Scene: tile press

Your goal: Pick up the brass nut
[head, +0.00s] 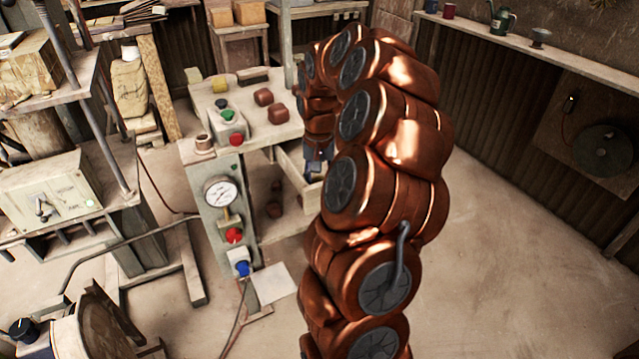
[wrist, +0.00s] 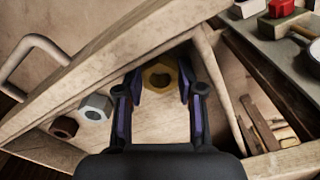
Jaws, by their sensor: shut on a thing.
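The brass nut (wrist: 160,74) is a yellow hexagonal ring in an open wooden drawer (wrist: 160,125) in the wrist view. My gripper (wrist: 160,84) has one finger on each side of it and is shut on it. Whether the nut touches the drawer floor I cannot tell. In the head view my gripper (head: 316,168) is partly hidden by my arm, over the open drawer of the bench; the nut does not show there.
A grey steel nut (wrist: 96,108) and a brown nut (wrist: 64,127) lie in the drawer to the left. The drawer walls stand close around my gripper. The press column with a gauge (head: 221,193) stands left of the drawer. Open floor (head: 510,230) lies to the right.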

